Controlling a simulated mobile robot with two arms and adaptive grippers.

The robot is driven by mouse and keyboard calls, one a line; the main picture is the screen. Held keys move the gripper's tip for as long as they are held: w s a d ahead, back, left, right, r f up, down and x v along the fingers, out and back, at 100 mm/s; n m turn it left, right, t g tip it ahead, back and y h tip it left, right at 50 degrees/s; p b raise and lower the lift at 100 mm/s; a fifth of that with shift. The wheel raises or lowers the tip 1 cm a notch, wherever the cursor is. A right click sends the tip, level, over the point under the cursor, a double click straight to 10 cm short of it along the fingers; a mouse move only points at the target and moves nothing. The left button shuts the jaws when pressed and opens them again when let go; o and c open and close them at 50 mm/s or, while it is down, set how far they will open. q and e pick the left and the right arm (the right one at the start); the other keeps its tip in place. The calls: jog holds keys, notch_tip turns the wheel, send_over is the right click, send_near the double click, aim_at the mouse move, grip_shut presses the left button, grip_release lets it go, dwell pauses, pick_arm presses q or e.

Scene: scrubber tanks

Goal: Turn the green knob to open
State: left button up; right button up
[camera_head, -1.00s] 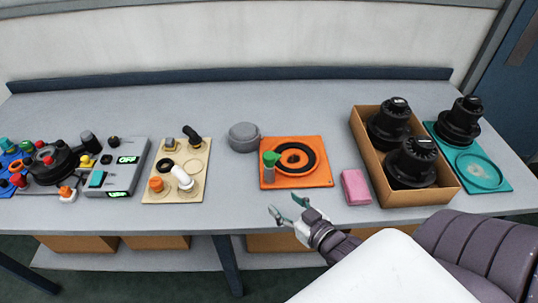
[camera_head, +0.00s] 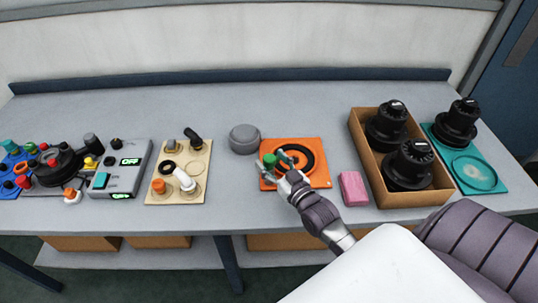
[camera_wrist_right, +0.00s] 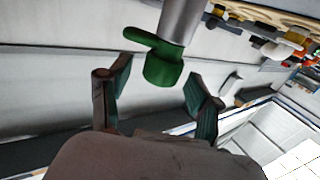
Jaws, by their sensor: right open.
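The green knob (camera_head: 269,160) stands on the orange board (camera_head: 318,148), left of a black ring, in the head view. In the right wrist view the green knob (camera_wrist_right: 163,66) caps a grey post, with a lever sticking out to the left. My right gripper (camera_head: 280,164) is open at the knob. In the right wrist view the right gripper (camera_wrist_right: 158,90) has one finger on each side of the knob, with visible gaps. The knob sits between and slightly beyond the fingertips. My left gripper is not in view.
A pink block (camera_head: 354,188) and a cardboard box (camera_head: 441,192) with black parts lie to the right. A grey round lid (camera_head: 244,139) is behind left. A beige board (camera_head: 200,157) with fittings is farther left.

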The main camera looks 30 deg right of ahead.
jog(key=shift+w, duration=0.85)
jog(key=shift+c, duration=0.2)
jog(key=c, duration=1.1)
